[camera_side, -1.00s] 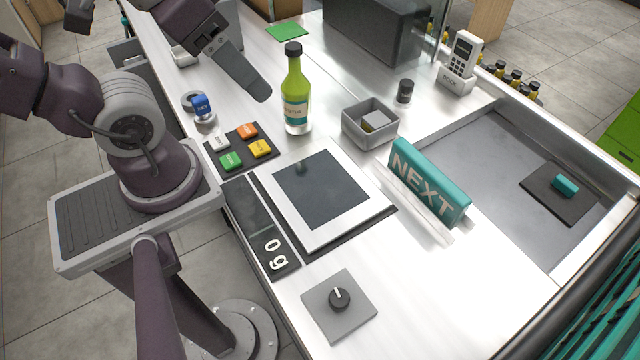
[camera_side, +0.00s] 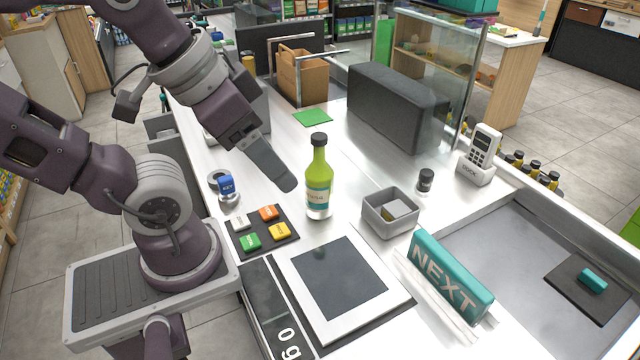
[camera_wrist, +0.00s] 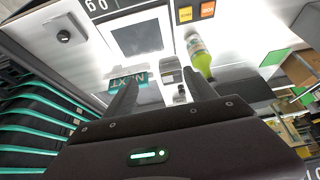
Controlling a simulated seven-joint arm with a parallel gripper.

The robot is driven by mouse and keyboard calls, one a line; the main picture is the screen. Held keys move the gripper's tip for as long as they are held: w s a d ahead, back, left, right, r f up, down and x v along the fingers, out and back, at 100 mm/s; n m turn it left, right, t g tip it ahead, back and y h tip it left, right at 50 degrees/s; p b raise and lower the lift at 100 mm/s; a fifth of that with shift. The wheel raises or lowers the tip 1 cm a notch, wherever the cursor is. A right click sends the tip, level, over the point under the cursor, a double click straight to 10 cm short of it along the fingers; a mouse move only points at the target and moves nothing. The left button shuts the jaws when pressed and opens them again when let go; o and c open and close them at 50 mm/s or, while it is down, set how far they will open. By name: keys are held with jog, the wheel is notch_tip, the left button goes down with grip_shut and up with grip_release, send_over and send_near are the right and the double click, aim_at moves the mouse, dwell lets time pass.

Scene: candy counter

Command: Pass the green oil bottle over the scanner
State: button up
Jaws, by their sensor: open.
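The green oil bottle (camera_side: 319,180), with a black cap and a pale label, stands upright on the counter. It also shows in the wrist view (camera_wrist: 198,55), beyond the right finger. The scanner, seemingly the dark glass plate in a white frame (camera_side: 297,297), lies flat in front of the bottle; it also shows in the wrist view (camera_wrist: 141,38). My gripper (camera_side: 284,180) is just left of the bottle in the side view, its fingertips above the counter. In the wrist view my gripper (camera_wrist: 163,84) has its two fingers wide apart with nothing held between them.
A button pad (camera_side: 285,245) and a blue key-marked item (camera_side: 226,187) lie left of the bottle. A grey open box (camera_side: 371,224), a black-capped jar (camera_side: 425,181) and a teal NEXT sign (camera_side: 450,275) are to the right. A dark grey block (camera_side: 395,105) stands behind.

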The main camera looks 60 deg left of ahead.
jog(key=o, duration=0.3)
notch_tip(320, 180, up, 5)
jog(key=n+g, duration=0.3)
jog(key=g, duration=0.2)
send_over(320, 160)
jog(key=shift+n+g, duration=0.3)
jog(key=f, duration=1.2)
jog(key=a+f, duration=0.1)
jog(key=f, duration=0.5)
jog(key=shift+w+f, duration=0.2)
jog(key=shift+f, duration=0.05)
jog(key=shift+c, duration=0.5)
